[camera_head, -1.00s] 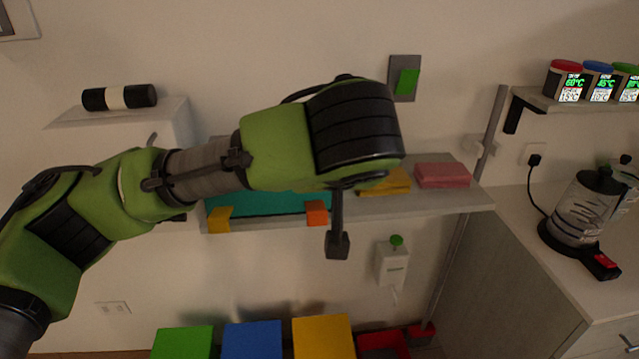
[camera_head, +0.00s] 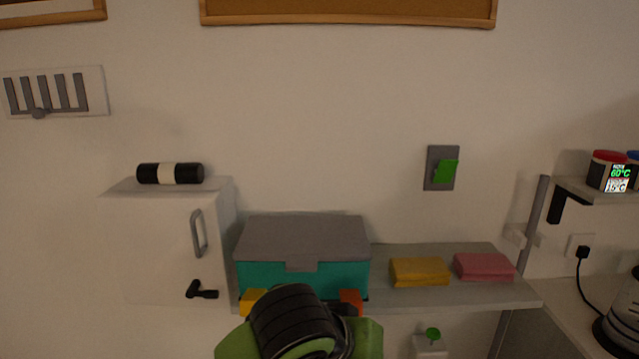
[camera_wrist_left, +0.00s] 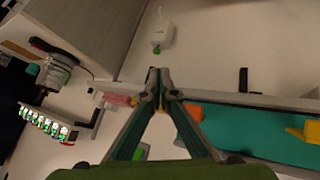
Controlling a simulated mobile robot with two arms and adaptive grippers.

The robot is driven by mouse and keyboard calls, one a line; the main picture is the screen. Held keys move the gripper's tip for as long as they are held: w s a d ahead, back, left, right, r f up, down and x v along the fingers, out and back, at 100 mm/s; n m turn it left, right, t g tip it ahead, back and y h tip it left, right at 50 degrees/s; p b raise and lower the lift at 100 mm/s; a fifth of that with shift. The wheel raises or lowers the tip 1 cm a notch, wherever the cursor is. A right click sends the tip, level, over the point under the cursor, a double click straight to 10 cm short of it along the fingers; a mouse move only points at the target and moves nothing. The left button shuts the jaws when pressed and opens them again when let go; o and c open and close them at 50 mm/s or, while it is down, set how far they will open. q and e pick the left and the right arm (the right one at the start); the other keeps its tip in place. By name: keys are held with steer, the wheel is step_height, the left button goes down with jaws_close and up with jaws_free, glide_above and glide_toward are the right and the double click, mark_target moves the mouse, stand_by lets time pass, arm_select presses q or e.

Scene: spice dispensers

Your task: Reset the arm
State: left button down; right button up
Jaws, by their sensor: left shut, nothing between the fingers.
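My green left arm (camera_head: 300,335) shows at the bottom centre of the head view, in front of the shelf and the teal box. Its fingers are hidden there. In the left wrist view my left gripper (camera_wrist_left: 158,82) has its two fingertips together, with nothing held. It points past the shelf edge, beside the teal box (camera_wrist_left: 255,138). My right gripper is in neither view.
The grey-lidded teal box (camera_head: 300,275) stands on the shelf (camera_head: 430,295) beside a yellow packet (camera_head: 420,271) and a pink packet (camera_head: 484,266). A white cabinet (camera_head: 165,240) carries a black-and-white cylinder (camera_head: 170,173). Labelled jars (camera_head: 612,171) stand at right.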

arm_select(q)
steer(key=s+a+f+n+y, duration=0.1)
steer(key=s+a+f, duration=0.3)
steer(key=a+f, duration=0.45)
steer(key=s+a+f, duration=0.3)
steer(key=a+f, duration=0.3)
steer(key=f, duration=0.5)
steer(key=s+a+f+g+y, duration=0.1)
steer(key=s+a+f+y, duration=0.1)
steer(key=s+a+f, duration=0.35)
steer(key=s+a+f+g+y, duration=0.2)
steer(key=s+a+f, duration=0.1)
steer(key=s+a, duration=0.6)
step_height(320, 180, down, 24)
steer(key=f, duration=0.1)
steer(key=s+a+f+g, duration=0.2)
steer(key=s+f, duration=1.5)
steer(key=s, duration=0.1)
steer(key=shift+a+f+m, duration=0.15)
steer(key=shift+a+m, duration=0.15)
